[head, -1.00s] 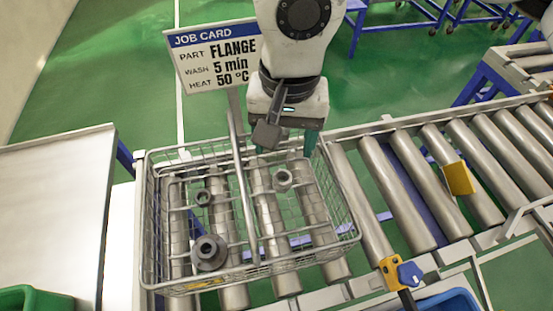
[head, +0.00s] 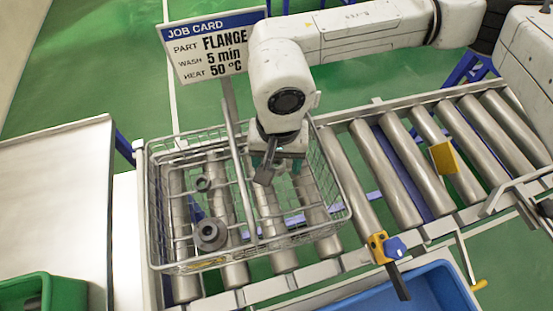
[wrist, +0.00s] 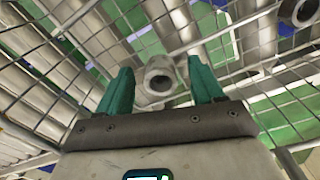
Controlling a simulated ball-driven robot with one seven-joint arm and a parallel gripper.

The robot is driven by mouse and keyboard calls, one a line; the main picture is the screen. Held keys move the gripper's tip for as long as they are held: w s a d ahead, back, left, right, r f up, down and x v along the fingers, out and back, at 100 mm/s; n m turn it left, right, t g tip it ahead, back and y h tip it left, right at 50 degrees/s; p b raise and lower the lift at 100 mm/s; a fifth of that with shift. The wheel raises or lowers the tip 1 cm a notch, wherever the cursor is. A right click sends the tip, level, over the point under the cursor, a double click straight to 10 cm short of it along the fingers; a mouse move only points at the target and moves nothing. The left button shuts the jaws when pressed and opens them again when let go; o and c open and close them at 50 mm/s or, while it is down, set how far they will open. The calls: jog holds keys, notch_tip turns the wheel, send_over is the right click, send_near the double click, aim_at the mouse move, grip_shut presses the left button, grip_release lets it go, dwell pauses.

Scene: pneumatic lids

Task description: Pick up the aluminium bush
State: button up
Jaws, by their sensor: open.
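The aluminium bush (wrist: 160,66) is a light grey, short hollow ring in the wire basket (head: 165,262). In the wrist view it lies between the two teal fingers of my gripper (wrist: 160,76), with a gap on each side. My gripper (head: 279,166) is open, pointing down inside the basket's right half. In the head view it hides the bush. A darker small ring (head: 203,184) and a larger dark flanged part (head: 210,235) lie in the basket's left half.
The job card (head: 208,47) stands on a post (head: 238,150) rising at the basket, left of my gripper. Basket walls surround the parts. Conveyor rollers (head: 385,178) continue right, with a yellow block (head: 443,157). A blue bin (head: 430,290) and green bin (head: 60,293) stand in front.

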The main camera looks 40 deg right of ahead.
jog(key=c, duration=1.1)
jog(key=shift+r, duration=0.15)
jog(key=shift+c, duration=0.2)
